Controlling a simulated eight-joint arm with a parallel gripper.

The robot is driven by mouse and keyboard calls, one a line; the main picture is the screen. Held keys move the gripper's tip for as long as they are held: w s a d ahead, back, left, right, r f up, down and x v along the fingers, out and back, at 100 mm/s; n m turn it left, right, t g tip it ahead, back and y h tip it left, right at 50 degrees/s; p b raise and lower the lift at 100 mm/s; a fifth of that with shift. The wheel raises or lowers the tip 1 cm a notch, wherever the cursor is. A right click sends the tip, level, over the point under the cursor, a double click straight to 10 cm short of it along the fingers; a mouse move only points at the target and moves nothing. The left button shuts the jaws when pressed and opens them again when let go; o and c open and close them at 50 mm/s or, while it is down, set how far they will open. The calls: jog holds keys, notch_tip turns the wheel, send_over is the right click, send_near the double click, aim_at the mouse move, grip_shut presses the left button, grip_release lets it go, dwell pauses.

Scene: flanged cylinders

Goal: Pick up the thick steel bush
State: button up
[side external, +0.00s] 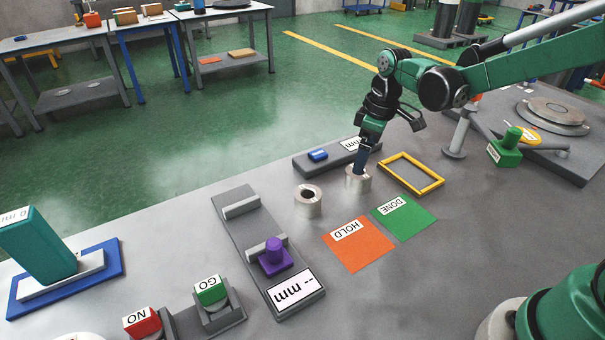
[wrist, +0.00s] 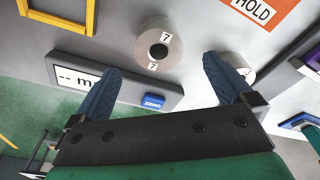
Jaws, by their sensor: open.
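Two short steel bushes stand upright on the grey table. One bush (side external: 357,183) is at my gripper (side external: 362,162) in the side view, its top partly covered by a finger. In the wrist view this bush (wrist: 145,61) lies ahead between the fingertips, with a dark central hole and "7" labels. The other bush (side external: 308,206) stands apart to the left in the side view; in the wrist view the right finger hides most of it (wrist: 247,75). I cannot tell which is thicker. My gripper also shows in the wrist view (wrist: 162,65), open and empty, pointing down.
A gauge base with a blue ZERO button (side external: 317,155) lies just behind the near bush. A yellow frame (side external: 411,173), green DONE card (side external: 404,219) and orange HOLD card (side external: 358,247) lie around it. A long measuring stand with a purple piece (side external: 275,257) is at left.

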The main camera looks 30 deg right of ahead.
jog(key=shift+w+a+f, duration=0.1)
jog(key=shift+w+f, duration=0.1)
jog(key=shift+f, duration=1.3)
jog(key=shift+w+a+f, duration=0.1)
jog(key=shift+w+f, duration=0.05)
jog(key=shift+f, duration=1.3)
jog(key=shift+c, duration=0.2)
grip_shut()
jog(key=shift+r, duration=0.15)
notch_tip(320, 180, up, 20)
